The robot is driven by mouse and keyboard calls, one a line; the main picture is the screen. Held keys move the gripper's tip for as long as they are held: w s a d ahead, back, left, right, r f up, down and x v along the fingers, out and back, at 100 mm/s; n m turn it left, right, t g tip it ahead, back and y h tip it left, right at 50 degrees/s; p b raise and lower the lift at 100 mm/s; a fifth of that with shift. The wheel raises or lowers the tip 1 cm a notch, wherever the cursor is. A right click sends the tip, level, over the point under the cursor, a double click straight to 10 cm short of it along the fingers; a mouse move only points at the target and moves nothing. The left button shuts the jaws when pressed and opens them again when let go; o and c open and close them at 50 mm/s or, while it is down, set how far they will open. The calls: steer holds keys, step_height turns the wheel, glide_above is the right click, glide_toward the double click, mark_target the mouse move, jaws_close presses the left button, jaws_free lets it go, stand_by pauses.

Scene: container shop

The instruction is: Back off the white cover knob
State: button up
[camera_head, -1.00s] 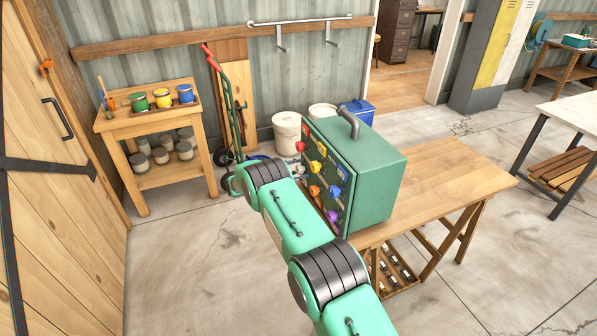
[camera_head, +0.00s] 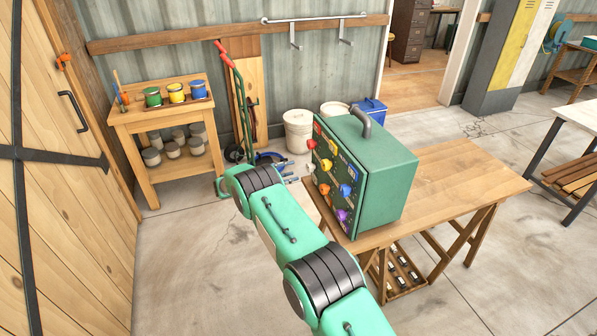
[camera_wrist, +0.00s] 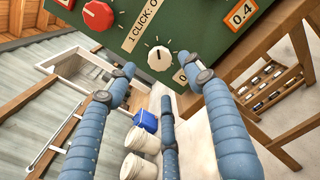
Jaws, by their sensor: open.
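The white cover knob (camera_wrist: 160,58) is a small round dial on the green front panel (camera_wrist: 205,32) of a cabinet, with tick marks around it. In the head view the white knob (camera_head: 311,169) shows small at the panel's left edge. My gripper (camera_wrist: 160,82) has blue jointed fingers, spread apart and empty, with the white knob lying beyond the gap between their tips. In the head view my gripper (camera_head: 289,170) is partly hidden behind my arm, left of the panel and apart from it.
A red knob (camera_wrist: 97,15) sits left of the white one, beside a "1 CLICK" label (camera_wrist: 143,26). Other coloured knobs share the panel. The cabinet (camera_head: 388,185) stands on a wooden workbench (camera_head: 460,170). Buckets (camera_head: 298,130) stand on the floor behind. Floor left of the bench is clear.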

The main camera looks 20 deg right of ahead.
steer(key=shift+a, duration=1.35)
steer(key=shift+r, duration=0.15)
steer(key=s+d+r+m+g+y, duration=0.15)
steer(key=s+r, duration=0.25)
steer(key=r, duration=0.6)
steer(key=s+d+r+m+y, duration=0.2)
steer(key=s+r+m+y, duration=0.15)
steer(key=r, duration=0.55)
steer(key=s+r+m+y, duration=0.2)
steer(key=s+r+y, duration=0.2)
steer(key=s+r, duration=1)
steer(key=s+a+r+m+t+y, duration=0.2)
steer(key=s+y, duration=0.1)
steer(key=s, duration=0.8)
steer(key=s+a+r+m+t+y, duration=0.1)
steer(key=s+a+r+m+y, duration=0.15)
steer(key=s, duration=0.95)
steer(key=s+a+f+m+t+y, duration=0.1)
steer(key=s+a+m+t, duration=0.1)
steer(key=s, duration=0.7)
steer(key=s+a+f+m+t+y, duration=0.1)
steer(key=s+a+m+t+y, duration=0.1)
steer(key=s+a, duration=0.3)
steer(key=s, duration=0.4)
steer(key=shift+s+a+f, duration=0.15)
steer(key=shift+s+f, duration=0.1)
steer(key=shift+s, duration=0.05)
steer(key=shift+y, duration=0.25)
